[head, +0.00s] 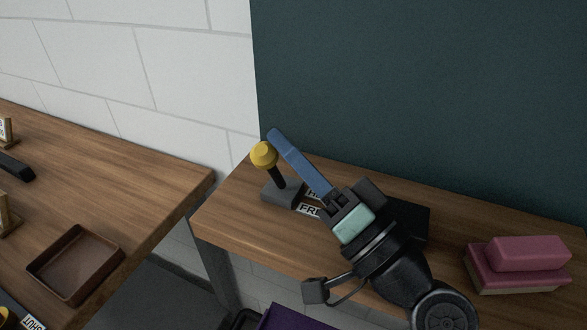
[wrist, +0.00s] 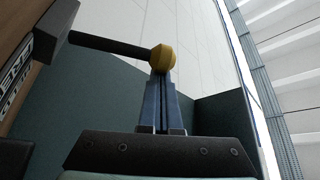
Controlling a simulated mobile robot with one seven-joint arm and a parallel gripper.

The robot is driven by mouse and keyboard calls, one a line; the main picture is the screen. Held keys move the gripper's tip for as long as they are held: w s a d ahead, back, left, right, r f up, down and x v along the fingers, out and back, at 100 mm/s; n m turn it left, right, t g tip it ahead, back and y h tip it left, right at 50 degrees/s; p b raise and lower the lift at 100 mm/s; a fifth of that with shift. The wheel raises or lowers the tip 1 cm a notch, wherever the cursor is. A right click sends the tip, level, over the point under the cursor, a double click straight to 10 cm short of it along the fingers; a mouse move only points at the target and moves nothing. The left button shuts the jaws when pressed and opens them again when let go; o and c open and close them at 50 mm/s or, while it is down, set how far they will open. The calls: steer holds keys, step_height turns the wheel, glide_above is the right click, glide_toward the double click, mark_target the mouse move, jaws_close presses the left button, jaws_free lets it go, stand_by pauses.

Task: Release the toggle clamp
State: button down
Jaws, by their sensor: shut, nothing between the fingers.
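The toggle clamp has a dark grey base (head: 281,193) on the wooden bench and a black lever (head: 275,177) with a yellow knob (head: 264,154). In the head view the lever stands up, leaning slightly left. My gripper (head: 274,135) has long blue fingers, shut and empty, with their tips just above and right of the knob. In the wrist view the knob (wrist: 163,58) lies right at the fingertips (wrist: 163,80), with the lever (wrist: 110,45) running left to the base. I cannot tell whether they touch. Labels (head: 309,210) beside the base are partly hidden by my gripper.
A pink block (head: 515,254) lies at the bench's right. A dark panel (head: 430,90) stands behind the bench. Across a gap at left, another wooden table (head: 130,195) holds a brown tray (head: 75,264). A purple object (head: 300,318) is below the bench's front edge.

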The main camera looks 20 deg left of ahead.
steer(key=shift+s+f+b, duration=0.35)
steer(key=shift+s+b, duration=0.3)
steer(key=shift+b, duration=0.4)
